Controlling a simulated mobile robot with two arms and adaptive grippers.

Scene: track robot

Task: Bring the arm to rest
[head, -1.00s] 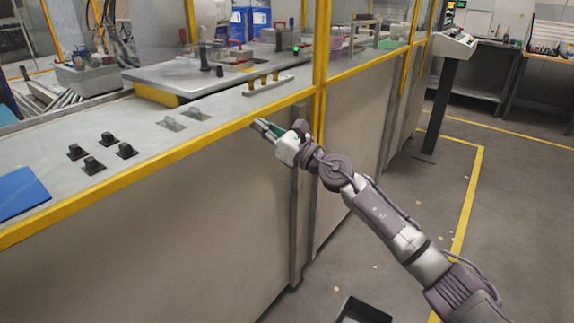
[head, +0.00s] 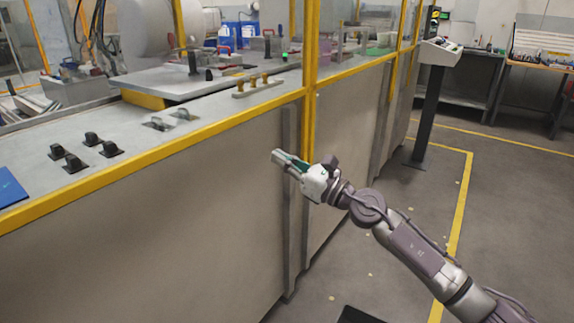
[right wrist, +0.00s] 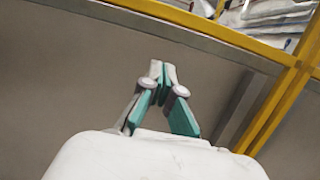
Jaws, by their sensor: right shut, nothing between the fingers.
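My right gripper (head: 276,155) is in front of the grey side panel of the workbench, below its yellow edge. The right arm reaches in from the lower right of the head view. In the right wrist view the right gripper's fingertips (right wrist: 161,70) are together with nothing between them, and the grey panel is behind them. My left gripper is not in any view.
The workbench (head: 200,190) has a yellow edge and a yellow post (head: 310,60). Black clips (head: 92,139) and a blue sheet (head: 10,187) lie on its top. A console on a dark stand (head: 428,115) is to the right. Open floor (head: 400,215) lies between.

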